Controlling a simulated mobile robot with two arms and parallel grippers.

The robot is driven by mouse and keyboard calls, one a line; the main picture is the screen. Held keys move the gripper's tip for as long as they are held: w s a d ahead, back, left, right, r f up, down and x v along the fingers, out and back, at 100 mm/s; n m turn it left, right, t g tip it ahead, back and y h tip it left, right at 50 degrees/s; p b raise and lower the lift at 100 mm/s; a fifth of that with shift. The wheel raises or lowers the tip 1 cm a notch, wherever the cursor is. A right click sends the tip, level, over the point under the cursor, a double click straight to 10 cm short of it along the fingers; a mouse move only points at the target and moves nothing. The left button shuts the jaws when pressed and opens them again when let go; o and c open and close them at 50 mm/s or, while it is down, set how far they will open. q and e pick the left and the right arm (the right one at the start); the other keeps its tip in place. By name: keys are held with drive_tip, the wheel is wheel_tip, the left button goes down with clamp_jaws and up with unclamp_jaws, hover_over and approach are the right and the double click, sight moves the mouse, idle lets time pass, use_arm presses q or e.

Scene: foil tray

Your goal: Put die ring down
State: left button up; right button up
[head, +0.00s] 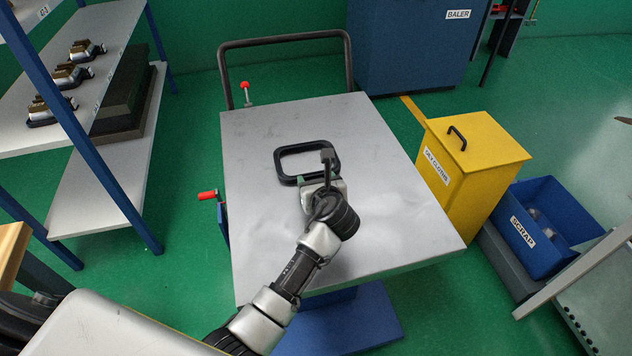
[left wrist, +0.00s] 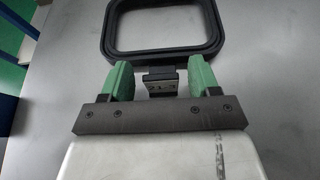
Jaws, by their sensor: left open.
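The die ring (head: 307,147) is a black rounded rectangular frame lying flat on the grey metal top of a lift table (head: 380,190). In the left wrist view, the die ring (left wrist: 165,60) lies just beyond my fingertips, with a small tab (left wrist: 160,85) marked with characters reaching back between them. My left gripper (head: 315,168) is over the table at the near side of the ring. In the left wrist view, the green fingers of my left gripper (left wrist: 160,82) stand apart on either side of the tab, with gaps visible. My right gripper is not in view.
A shelf rack (head: 110,180) with metal parts stands at the left. A yellow oily-cloths bin (head: 480,165) and a blue scrap bin (head: 545,240) stand to the right of the table. A black push handle (head: 285,38) rises behind the table. The tabletop around the ring is clear.

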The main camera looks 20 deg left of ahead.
use_arm(q)
drive_tip(key=v, duration=1.1)
drive_tip(key=shift+s+d+p, duration=0.15)
drive_tip(key=shift+d+p, duration=0.05)
drive_tip(key=shift+p, duration=0.15)
drive_tip(key=shift+s+d+r, duration=0.1)
drive_tip(key=shift+s, duration=0.05)
